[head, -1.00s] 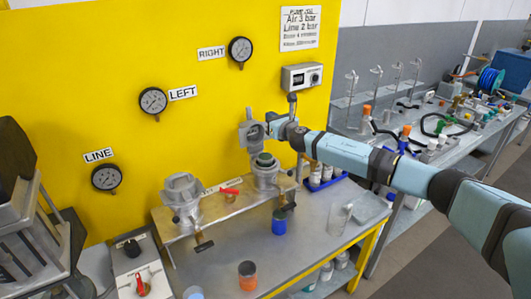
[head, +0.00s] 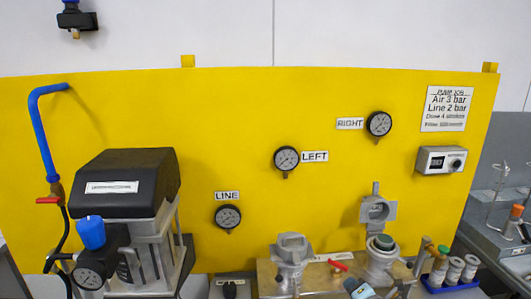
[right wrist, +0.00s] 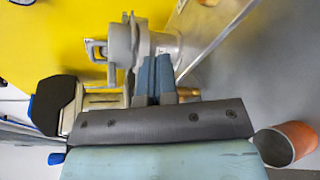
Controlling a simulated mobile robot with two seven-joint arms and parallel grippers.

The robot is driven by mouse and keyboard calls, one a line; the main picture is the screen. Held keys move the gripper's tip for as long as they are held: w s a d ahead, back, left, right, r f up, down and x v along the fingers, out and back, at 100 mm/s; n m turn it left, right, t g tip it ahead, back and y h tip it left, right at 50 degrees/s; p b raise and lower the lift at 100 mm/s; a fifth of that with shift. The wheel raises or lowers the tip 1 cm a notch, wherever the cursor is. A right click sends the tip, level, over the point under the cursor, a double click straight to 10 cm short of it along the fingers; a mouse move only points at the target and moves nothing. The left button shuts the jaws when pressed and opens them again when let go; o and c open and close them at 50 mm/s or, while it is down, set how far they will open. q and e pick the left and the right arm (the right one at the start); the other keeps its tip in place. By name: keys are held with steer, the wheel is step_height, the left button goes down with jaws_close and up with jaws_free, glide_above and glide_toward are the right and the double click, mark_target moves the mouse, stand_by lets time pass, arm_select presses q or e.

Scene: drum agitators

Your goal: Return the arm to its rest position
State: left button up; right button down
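In the head view my right arm shows only as a small piece at the bottom edge, with the right gripper (head: 357,288) low in front of the wooden stand. In the right wrist view the right gripper's two blue-grey fingers (right wrist: 156,65) lie close together, with nothing seen between them. A grey metal fitting (right wrist: 128,45) shows just beyond the fingers; I cannot tell whether they touch. My left gripper is in neither view.
Two grey drum-agitator fittings stand on the wooden stand, the left one (head: 291,262) closed and the right one (head: 380,262) with its lid raised. The yellow panel (head: 250,120) carries gauges. A machine with a black cover (head: 127,180) stands left. An orange-and-grey cup (right wrist: 287,143) shows in the right wrist view.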

steer(key=s+a+f+m+g, duration=0.1)
steer(key=s+a+f+m, duration=0.1)
steer(key=s+f+m, duration=0.5)
steer(key=s+a+f+m+g, duration=0.1)
steer(key=s+a+m, duration=0.25)
steer(key=s, duration=0.65)
steer(key=s+a+f+m+g, duration=0.1)
steer(key=s+a+f+m, duration=0.1)
steer(key=s+f+m, duration=0.5)
steer(key=s+d+r+m+g+h, duration=0.1)
steer(key=s+d+m, duration=0.2)
steer(key=s, duration=1)
steer(key=m, duration=0.3)
steer(key=shift+r+m, duration=0.2)
steer(key=shift+m, duration=0.15)
steer(key=shift+w, duration=0.1)
